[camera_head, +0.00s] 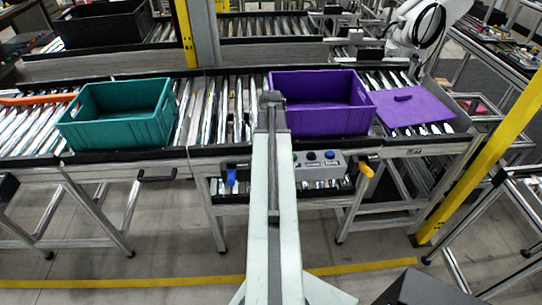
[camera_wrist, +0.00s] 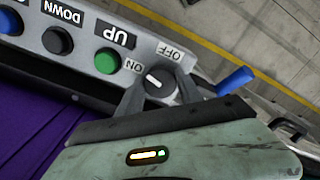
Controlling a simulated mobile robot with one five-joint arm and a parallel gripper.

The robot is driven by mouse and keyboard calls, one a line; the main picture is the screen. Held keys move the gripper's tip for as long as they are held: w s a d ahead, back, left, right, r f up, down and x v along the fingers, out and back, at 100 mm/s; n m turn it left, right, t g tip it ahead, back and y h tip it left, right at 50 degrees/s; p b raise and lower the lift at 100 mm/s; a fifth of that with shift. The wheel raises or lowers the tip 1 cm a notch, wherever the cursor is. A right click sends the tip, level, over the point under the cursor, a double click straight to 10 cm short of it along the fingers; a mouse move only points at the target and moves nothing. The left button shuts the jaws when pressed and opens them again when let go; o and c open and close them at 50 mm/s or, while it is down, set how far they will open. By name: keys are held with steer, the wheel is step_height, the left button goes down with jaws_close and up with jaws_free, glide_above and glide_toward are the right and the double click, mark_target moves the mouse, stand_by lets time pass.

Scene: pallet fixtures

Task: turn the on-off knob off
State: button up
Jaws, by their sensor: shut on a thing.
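The on-off knob (camera_wrist: 159,83) is a dark round knob with a white mark, at the end of a grey control box (camera_wrist: 85,50) in the wrist view. The ON and OFF labels appear upside down beside it. The white mark points up and left, toward the ON side. My gripper (camera_wrist: 160,82) has one finger on each side of the knob and is shut on it. In the head view the control box (camera_head: 320,166) shows under the conveyor edge, right of my arm. The knob and fingertips are hidden there behind my arm.
Buttons, including a green UP button (camera_wrist: 107,61), sit close to the knob on the box. A blue handle (camera_wrist: 234,80) is just right of my gripper. A purple crate (camera_head: 322,104) and a teal crate (camera_head: 118,112) stand on the roller conveyor above.

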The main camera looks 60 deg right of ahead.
steer(key=m, duration=0.4)
steer(key=shift+m, duration=0.3)
steer(key=m, duration=0.3)
steer(key=shift+d+m, duration=0.1)
steer(key=shift+m, duration=0.2)
steer(key=m, duration=0.3)
steer(key=shift+m, duration=2)
steer(key=o, duration=1.4)
steer(key=shift+d, duration=0.1)
steer(key=shift+c, duration=0.2)
